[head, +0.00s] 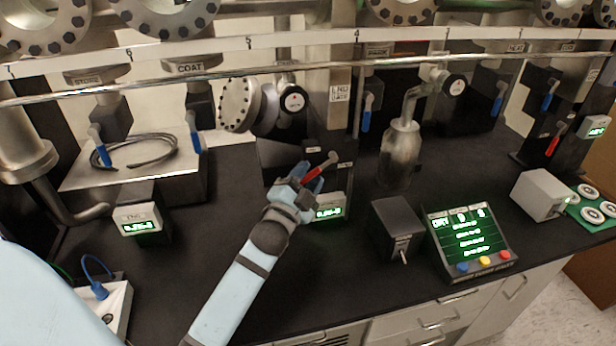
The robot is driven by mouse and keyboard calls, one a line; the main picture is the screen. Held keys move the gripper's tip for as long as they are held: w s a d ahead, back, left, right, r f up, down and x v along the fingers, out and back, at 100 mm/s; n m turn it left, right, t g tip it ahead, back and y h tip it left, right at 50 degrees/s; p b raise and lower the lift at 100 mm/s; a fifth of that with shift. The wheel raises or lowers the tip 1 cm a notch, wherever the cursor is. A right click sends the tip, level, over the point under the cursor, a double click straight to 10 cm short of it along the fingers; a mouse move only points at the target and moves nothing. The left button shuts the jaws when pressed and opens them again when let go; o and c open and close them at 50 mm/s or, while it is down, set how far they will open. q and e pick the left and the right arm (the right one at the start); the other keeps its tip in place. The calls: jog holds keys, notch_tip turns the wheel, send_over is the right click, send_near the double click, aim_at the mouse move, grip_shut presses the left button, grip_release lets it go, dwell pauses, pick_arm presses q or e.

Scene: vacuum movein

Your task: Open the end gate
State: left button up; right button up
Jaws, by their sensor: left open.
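The end gate carries the label "END GATE" on a metal column (339,95) at the centre back. A red lever handle (322,166) slants up to the right below that column, in front of a dark box. My left gripper (312,178) is open at the lower end of the red handle, with its blue fingers around or beside it. I cannot tell whether the fingers touch the handle. My right gripper is not in the head view.
A green readout (330,207) stands just right of my gripper. A grey-black box (397,228) and a control panel (469,240) with coloured buttons sit further right. The black bench front is clear left of centre.

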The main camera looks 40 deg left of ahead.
pick_arm(q)
jog(key=b+v, duration=0.1)
jog(key=v, duration=1.2)
jog(key=shift+s+f+b, duration=0.2)
jog(key=shift+s+b, duration=0.1)
jog(key=shift+b, duration=0.05)
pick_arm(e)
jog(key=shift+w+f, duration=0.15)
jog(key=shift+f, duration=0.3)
